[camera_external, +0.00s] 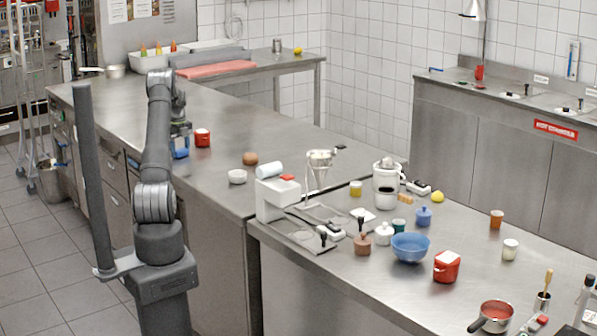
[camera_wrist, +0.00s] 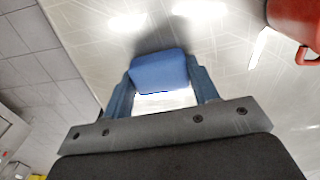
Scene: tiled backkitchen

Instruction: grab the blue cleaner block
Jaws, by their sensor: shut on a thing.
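The blue cleaner block (camera_wrist: 160,70) sits between the two fingers of my gripper (camera_wrist: 162,88) in the wrist view. The fingers touch it on its left and right sides. In the external view the blue block (camera_external: 181,154) shows at the lower end of my gripper (camera_external: 180,146), over the left part of the steel counter (camera_external: 215,165). I cannot tell whether the block rests on the counter or is just above it.
A red pot (camera_external: 202,138) stands just right of the gripper; it also shows in the wrist view (camera_wrist: 297,22). A brown bowl (camera_external: 250,158) and a white bowl (camera_external: 237,176) stand farther right. The counter's edge lies close on the left. The counter behind is largely clear.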

